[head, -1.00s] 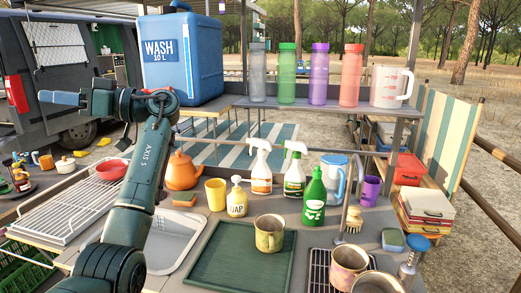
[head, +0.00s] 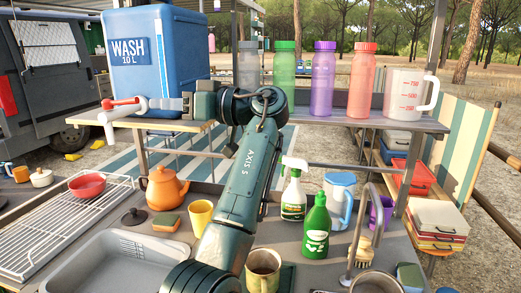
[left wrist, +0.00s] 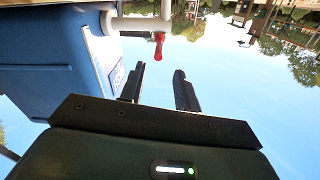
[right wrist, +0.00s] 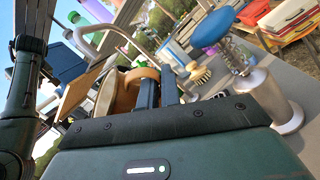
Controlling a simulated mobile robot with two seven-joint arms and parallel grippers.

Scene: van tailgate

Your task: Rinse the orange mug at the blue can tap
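The blue can (head: 158,60), marked WASH 10 L, stands on the shelf with a white tap (head: 112,118) and its red lever (head: 124,102). My left gripper (head: 168,103) is just right of the tap, pointing at it. In the left wrist view its fingers (left wrist: 160,85) are apart and empty, with the red lever (left wrist: 159,45) beyond them. In the right wrist view, an orange-tan mug (right wrist: 107,92) sits at my right gripper (right wrist: 159,92). Its fingers are close together and appear to grip the mug's handle; they partly hide it.
Several bottles and a clear measuring jug (head: 408,92) line the shelf. A grey basin (head: 95,262) lies at front left.

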